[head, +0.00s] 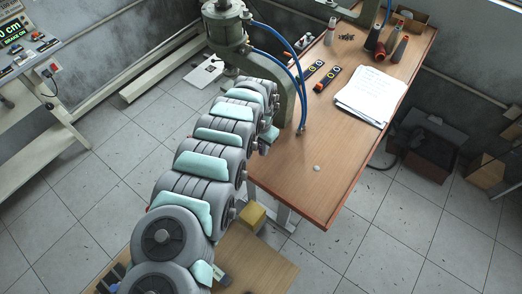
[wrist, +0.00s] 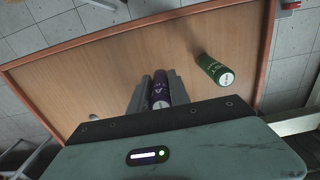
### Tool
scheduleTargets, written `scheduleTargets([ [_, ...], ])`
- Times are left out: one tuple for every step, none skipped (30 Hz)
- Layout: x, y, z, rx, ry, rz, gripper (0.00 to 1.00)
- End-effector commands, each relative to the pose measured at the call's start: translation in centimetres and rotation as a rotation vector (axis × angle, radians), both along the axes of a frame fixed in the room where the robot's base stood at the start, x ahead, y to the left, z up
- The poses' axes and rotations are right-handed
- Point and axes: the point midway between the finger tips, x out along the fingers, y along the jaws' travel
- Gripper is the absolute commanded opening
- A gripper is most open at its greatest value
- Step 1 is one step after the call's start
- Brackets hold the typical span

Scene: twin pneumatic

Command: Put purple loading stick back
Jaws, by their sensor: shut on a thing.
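In the wrist view, my gripper (wrist: 160,86) is shut on the purple loading stick (wrist: 161,92), which lies between the two fingers with its pale round end facing the camera. The stick is over the wooden tabletop (wrist: 120,70); I cannot tell whether it touches the wood. A green stick (wrist: 213,70) is on the tabletop to the right, apart from the gripper. In the head view, my arm hides the purple stick, and the gripper's fingers are not clearly visible.
The table's front part is mostly clear.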

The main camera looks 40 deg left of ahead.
Motion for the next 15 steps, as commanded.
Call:
scheduleTargets([
  [0.1,-0.1,-0.7,-0.002,-0.002,-0.001,0.0],
  [0.2,-0.1,-0.9,-0.002,-0.004,0.0,0.0],
  [0.2,0.0,-1.4,-0.003,-0.004,0.001,0.0],
  [0.1,-0.1,-1.8,-0.004,-0.002,0.001,0.0],
  [0.0,-0.1,-2.2,-0.004,0.0,0.001,0.0],
  [0.0,-0.2,-2.5,-0.004,0.001,0.001,0.0],
  [0.1,-0.1,-2.7,-0.003,0.0,0.001,0.0],
  [0.1,0.0,-2.7,-0.001,-0.001,0.001,0.0],
  [0.1,0.0,-2.8,0.0,-0.002,0.001,0.0],
  [0.1,0.1,-2.8,0.001,-0.002,0.001,0.0],
  [0.1,0.1,-2.7,0.001,-0.002,0.001,0.0],
  [0.1,0.1,-2.7,0.001,-0.002,0.001,0.0],
  [0.1,0.1,-2.7,0.001,-0.002,0.001,0.0],
  [0.1,0.1,-2.7,0.001,-0.002,0.001,0.0],
  [0.1,0.1,-2.7,0.001,-0.002,0.001,0.0],
])
